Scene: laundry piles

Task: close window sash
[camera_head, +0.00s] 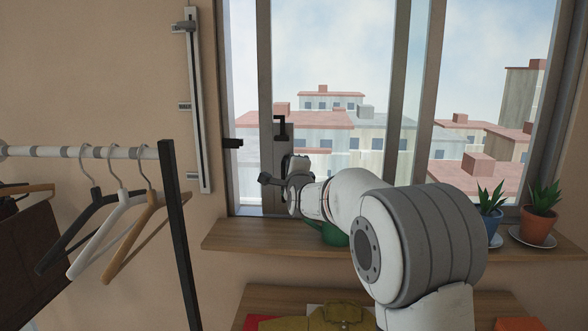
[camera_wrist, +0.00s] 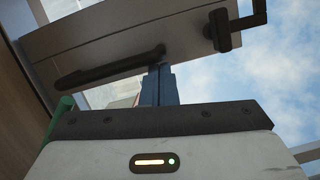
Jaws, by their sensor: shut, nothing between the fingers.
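The grey-framed window sash (camera_head: 267,165) stands upright in the window, with a strip of open view between its left edge and the left jamb (camera_head: 240,60). A long dark pull bar (camera_wrist: 105,69) lies on the sash face in the wrist view. My gripper (camera_wrist: 158,82) is shut and empty, its fingertips at the end of this bar. Contact cannot be told. In the head view my arm partly hides the lower sash.
A green watering can (camera_head: 328,233) stands on the wooden sill (camera_head: 250,237) below my arm. Two potted plants (camera_head: 489,215) (camera_head: 540,212) stand at the right. A rack with hangers (camera_head: 110,225) is at the left. Folded clothes (camera_head: 340,316) lie on the lower surface.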

